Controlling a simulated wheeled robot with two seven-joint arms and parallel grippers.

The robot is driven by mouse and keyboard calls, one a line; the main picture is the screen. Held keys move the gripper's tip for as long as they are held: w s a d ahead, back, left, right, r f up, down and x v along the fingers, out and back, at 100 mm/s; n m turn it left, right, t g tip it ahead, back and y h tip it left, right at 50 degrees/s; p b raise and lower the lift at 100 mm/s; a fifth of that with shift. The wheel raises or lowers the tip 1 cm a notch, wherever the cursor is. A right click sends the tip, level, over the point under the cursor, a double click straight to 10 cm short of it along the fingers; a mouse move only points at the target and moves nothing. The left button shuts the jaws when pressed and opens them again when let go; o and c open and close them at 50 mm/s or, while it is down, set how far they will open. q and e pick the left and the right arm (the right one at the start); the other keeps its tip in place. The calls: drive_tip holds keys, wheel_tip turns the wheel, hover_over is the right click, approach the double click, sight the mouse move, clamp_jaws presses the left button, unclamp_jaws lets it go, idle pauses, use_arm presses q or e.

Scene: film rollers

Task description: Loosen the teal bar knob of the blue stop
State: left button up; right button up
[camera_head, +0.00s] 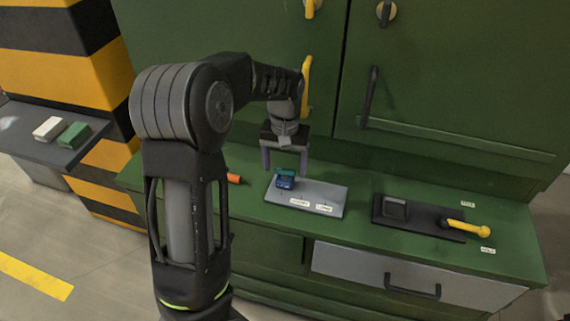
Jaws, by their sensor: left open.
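The blue stop (285,183) sits on the left part of a grey plate (330,192) on the green bench. Its teal bar knob (285,172) is on top of it. My left gripper (285,170) points down with its two fingers apart, right at the knob. One finger shows on each side of the knob in this view. I cannot tell whether either finger touches it. My right gripper is not in view.
White labels lie on the plate's front. A dark plate (425,222) with a yellow-handled lever (468,228) is to the right. An orange object (234,178) lies left of the grey plate. Green cabinet doors (450,80) rise behind; a shelf (50,145) at left holds white and green blocks.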

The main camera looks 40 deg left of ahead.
sight(285, 169)
use_arm(q)
wheel_tip(285, 169, up, 8)
drive_tip(key=shift+f+b, duration=0.1)
drive_tip(key=shift+b, duration=0.3)
idle(0.6)
